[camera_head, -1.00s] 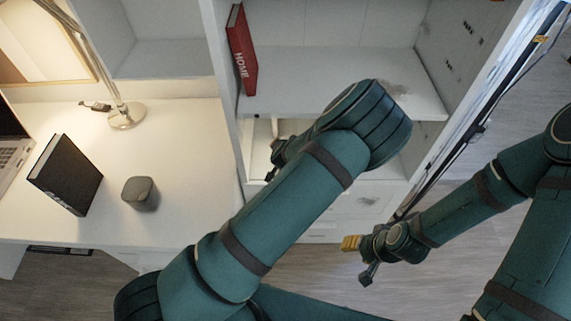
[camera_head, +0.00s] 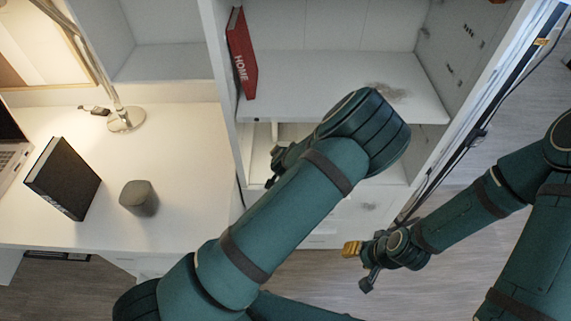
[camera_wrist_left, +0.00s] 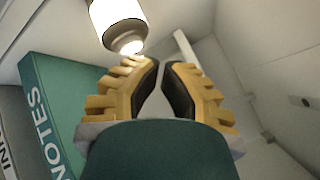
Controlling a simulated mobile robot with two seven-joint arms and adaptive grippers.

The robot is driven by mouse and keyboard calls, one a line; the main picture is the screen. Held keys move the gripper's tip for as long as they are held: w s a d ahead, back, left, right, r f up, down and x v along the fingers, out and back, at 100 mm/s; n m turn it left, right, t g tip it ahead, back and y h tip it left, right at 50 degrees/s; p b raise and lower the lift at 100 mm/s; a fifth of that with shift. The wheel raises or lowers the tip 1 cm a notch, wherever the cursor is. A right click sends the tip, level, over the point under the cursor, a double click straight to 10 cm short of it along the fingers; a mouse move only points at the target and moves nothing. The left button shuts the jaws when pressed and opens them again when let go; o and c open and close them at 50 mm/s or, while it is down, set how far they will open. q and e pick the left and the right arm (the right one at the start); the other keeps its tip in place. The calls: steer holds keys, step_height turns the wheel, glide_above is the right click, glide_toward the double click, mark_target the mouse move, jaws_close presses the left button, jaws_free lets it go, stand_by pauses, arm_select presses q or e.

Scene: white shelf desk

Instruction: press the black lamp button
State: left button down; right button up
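My left gripper (camera_head: 279,163) is mostly hidden behind its own arm, in front of the lower shelf opening. In the left wrist view its yellow fingers with black pads (camera_wrist_left: 161,66) nearly meet at the tips, with nothing between them. A white cylindrical lamp (camera_wrist_left: 116,16) with a glowing end is just beyond and left of the fingertips there, apart from them. A small dark spot (camera_wrist_left: 306,101) shows on the pale surface at right; I cannot tell if it is the lamp button. My right gripper (camera_head: 351,249) hangs low, away from the shelf; its finger opening is unclear.
A green NOTES book (camera_wrist_left: 50,115) stands close left of the left fingers. A red HOME book (camera_head: 242,55) stands on the upper shelf (camera_head: 340,85). A desk lamp base (camera_head: 126,121), black book (camera_head: 62,178) and dark cup-like object (camera_head: 138,198) are on the desk (camera_head: 190,180).

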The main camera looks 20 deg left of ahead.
stand_by(0.6)
arm_select(q)
steer(key=shift+f+b, duration=0.45)
steer(key=shift+b, duration=0.05)
steer(key=shift+r, duration=0.1)
steer(key=shift+r+p, duration=0.3)
steer(key=shift+r, duration=0.05)
step_height(320, 180, up, 6)
steer(key=p, duration=0.4)
stand_by(0.4)
stand_by(0.4)
